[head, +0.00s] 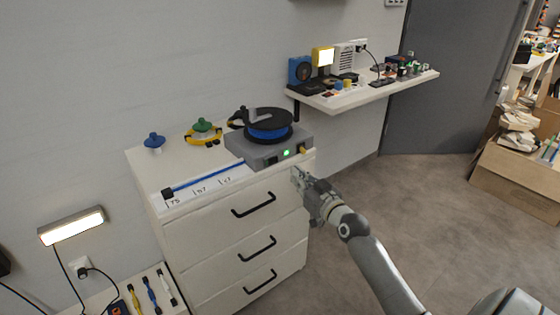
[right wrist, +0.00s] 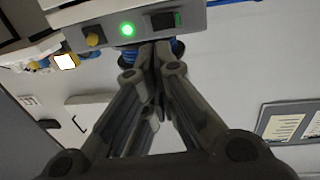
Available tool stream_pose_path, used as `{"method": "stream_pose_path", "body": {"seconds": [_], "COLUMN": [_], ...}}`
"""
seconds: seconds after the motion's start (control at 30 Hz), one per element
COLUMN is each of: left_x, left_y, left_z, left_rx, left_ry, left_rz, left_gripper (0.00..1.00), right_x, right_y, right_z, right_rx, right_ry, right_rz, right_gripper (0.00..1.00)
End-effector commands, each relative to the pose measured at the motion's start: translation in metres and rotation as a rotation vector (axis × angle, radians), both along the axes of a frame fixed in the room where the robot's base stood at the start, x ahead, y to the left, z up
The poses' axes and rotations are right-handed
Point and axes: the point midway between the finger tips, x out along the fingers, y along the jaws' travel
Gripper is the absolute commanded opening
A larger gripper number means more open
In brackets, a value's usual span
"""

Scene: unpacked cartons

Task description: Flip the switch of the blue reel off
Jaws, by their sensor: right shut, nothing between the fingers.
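The blue reel (head: 268,132) has a black top disc and sits on a grey base box (head: 248,146) on the white drawer cabinet. The box front carries a lit green lamp (head: 286,153), a dark switch (head: 271,160) and a yellow knob (head: 302,150). In the right wrist view the switch (right wrist: 163,21) stands beside the lit lamp (right wrist: 127,30), with a dark green part at one side. My right gripper (head: 298,174) is shut and empty, just in front of and below the box front. Its closed fingertips (right wrist: 153,58) appear close to the switch; contact cannot be told. My left gripper is out of view.
A wall shelf (head: 360,94) with devices is at the back right. Drawer handles (head: 254,205) stick out below. Open floor lies right.

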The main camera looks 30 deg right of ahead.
Motion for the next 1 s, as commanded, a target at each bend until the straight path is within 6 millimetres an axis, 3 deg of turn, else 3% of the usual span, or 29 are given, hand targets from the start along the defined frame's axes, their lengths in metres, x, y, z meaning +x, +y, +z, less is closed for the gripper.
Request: {"method": "stream_pose_path", "body": {"seconds": [0.5,0.7,1.0], "left_x": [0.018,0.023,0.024], "left_y": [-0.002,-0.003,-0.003], "left_z": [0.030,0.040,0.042], "left_rx": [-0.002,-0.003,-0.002], "left_ry": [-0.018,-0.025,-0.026], "left_rz": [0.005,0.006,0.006], "left_gripper": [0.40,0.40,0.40], "right_x": [0.082,0.097,0.100], "right_y": [-0.004,-0.004,-0.004], "right_z": [0.000,0.000,0.000], "right_rx": [0.001,0.001,0.000], "right_ry": [-0.002,0.000,0.000], "right_rz": [0.000,0.000,0.000], "right_gripper": [0.00,0.00,0.00]}}
